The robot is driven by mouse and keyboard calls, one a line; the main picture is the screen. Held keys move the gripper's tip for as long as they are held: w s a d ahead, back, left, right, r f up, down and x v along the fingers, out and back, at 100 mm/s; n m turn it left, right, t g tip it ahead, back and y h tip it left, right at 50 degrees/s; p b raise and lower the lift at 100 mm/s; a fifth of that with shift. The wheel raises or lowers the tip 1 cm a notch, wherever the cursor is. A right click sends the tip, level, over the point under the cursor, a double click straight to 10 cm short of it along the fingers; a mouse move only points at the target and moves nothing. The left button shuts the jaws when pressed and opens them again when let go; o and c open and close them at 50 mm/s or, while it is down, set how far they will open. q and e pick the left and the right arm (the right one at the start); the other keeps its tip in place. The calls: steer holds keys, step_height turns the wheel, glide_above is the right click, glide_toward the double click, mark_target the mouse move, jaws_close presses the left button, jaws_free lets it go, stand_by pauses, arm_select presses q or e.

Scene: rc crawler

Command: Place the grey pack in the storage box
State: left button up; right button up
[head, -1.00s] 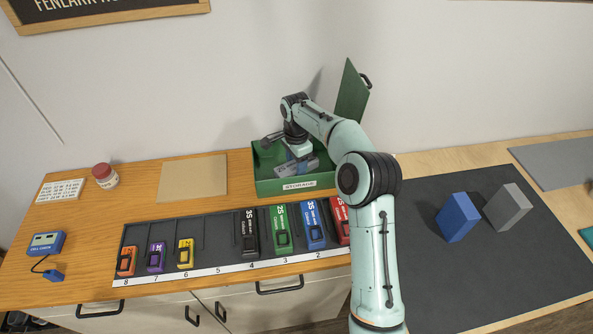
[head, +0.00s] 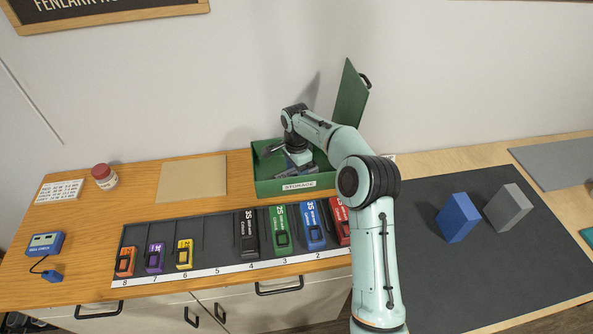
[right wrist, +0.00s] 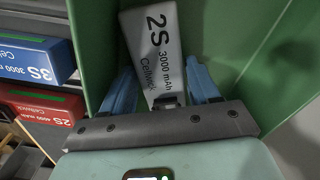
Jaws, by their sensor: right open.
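The grey pack (right wrist: 158,42), marked 2S 3000 mAh, lies inside the green storage box (head: 264,189) against its green inner surface. My right gripper (right wrist: 163,88) is down in the box, its two blue fingers apart on either side of the pack's near end. I cannot tell whether a finger touches the pack. In the head view my right gripper (head: 291,166) and wrist hide most of the pack. The box's lid (head: 350,95) stands open at the back right. My left gripper is not in view.
A dark rack (head: 217,236) with numbered slots holds several coloured packs in front of the box. A blue block (head: 458,217) and a grey block (head: 507,207) stand on a dark mat at the right. A tan board (head: 192,178) lies left of the box.

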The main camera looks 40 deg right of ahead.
mark_target(296, 172)
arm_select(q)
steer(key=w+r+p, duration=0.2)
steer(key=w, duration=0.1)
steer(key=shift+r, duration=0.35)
arm_select(e)
step_height(296, 172, up, 12)
